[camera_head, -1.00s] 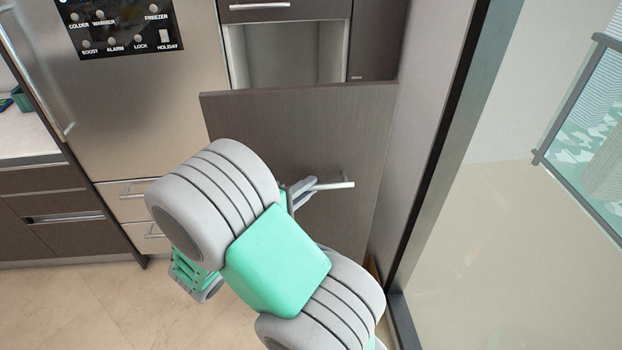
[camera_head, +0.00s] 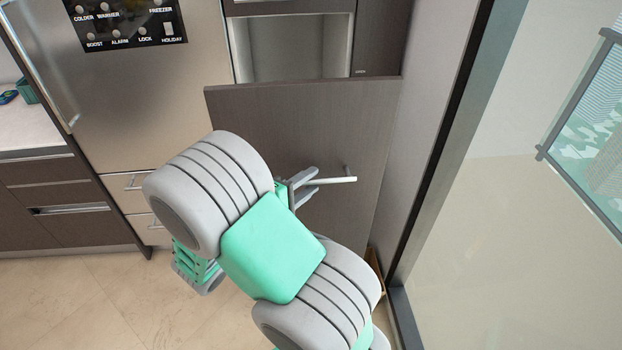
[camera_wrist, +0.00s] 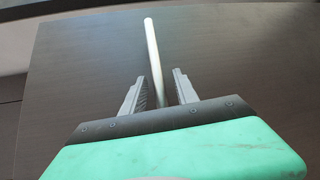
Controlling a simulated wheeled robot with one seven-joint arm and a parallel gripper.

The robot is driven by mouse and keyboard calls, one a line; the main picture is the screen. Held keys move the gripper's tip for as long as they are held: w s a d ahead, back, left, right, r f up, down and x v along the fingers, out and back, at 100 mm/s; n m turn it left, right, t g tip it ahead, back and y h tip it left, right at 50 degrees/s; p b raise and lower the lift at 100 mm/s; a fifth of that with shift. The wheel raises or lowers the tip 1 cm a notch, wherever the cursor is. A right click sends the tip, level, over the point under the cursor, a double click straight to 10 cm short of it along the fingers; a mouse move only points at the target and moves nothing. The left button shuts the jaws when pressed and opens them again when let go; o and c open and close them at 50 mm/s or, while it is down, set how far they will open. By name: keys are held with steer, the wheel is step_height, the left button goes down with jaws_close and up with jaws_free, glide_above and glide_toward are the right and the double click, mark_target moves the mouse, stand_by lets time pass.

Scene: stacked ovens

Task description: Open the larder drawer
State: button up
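The larder drawer has a dark wood front (camera_head: 300,125), which stands out from its cabinet and also fills much of the wrist view (camera_wrist: 240,60). Its pale bar handle (camera_head: 335,181) sticks out on the right of my gripper. My gripper (camera_head: 303,184) is at the handle, partly hidden by my arm in the head view. In the wrist view the handle (camera_wrist: 152,50) runs between the two fingers of my gripper (camera_wrist: 158,85). The fingers are apart, with a visible gap on each side of the bar.
A pale-lined cabinet opening (camera_head: 295,50) shows behind and above the drawer front. A steel fridge (camera_head: 140,100) with a control panel is on the left. A grey wall (camera_head: 435,110) and a glass pane (camera_head: 490,230) stand close on the right. The tiled floor (camera_head: 80,300) is clear at lower left.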

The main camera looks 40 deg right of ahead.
steer(key=p+v, duration=0.4)
steer(key=v, duration=0.3)
steer(key=shift+p, duration=0.3)
steer(key=shift+s+a+r, duration=0.1)
